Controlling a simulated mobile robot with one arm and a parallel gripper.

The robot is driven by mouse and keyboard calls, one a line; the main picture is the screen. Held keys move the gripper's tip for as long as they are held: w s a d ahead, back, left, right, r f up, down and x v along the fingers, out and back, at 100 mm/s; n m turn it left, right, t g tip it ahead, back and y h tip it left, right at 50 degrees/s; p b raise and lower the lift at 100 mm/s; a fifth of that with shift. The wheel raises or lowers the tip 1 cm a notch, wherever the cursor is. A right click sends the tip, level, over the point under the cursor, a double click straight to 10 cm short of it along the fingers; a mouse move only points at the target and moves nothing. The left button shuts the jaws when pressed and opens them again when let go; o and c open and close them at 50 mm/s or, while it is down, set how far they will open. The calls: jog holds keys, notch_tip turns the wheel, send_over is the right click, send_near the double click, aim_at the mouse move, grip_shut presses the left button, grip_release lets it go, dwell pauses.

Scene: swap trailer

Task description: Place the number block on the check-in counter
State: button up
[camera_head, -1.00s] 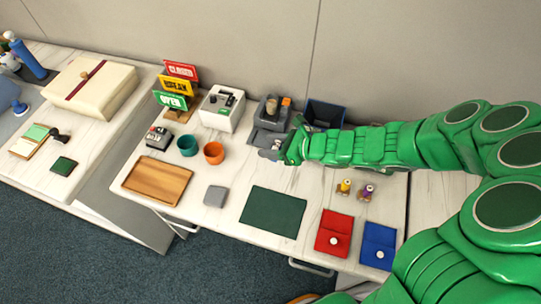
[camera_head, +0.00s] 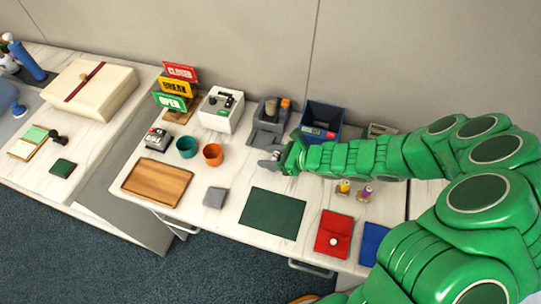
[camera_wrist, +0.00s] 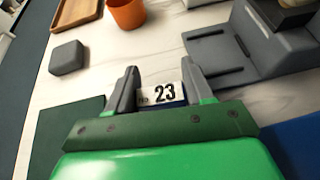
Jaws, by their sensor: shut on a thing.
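The number block (camera_wrist: 162,94) is a small white block marked "NO 23" with a dark blue lower part. It sits between the two grey fingers of my gripper (camera_wrist: 158,90) in the wrist view. My gripper is shut on it. In the head view my gripper (camera_head: 270,162) is over the white check-in counter (camera_head: 228,220), in front of the grey device (camera_head: 268,122). The block is hidden or too small to make out there. I cannot tell how high it is above the counter.
Orange (camera_head: 213,154) and teal (camera_head: 187,146) cups, a wooden tray (camera_head: 157,182) and a grey block (camera_head: 215,197) lie left of my gripper. A green mat (camera_head: 272,212) and red pouch (camera_head: 333,234) are in front. A dark blue bin (camera_head: 321,120) stands behind my arm.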

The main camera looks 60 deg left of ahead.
jog(key=o, duration=1)
jog(key=shift+o, duration=0.2)
jog(key=shift+r, duration=0.1)
jog(key=v, duration=1.2)
jog(key=shift+d, duration=0.1)
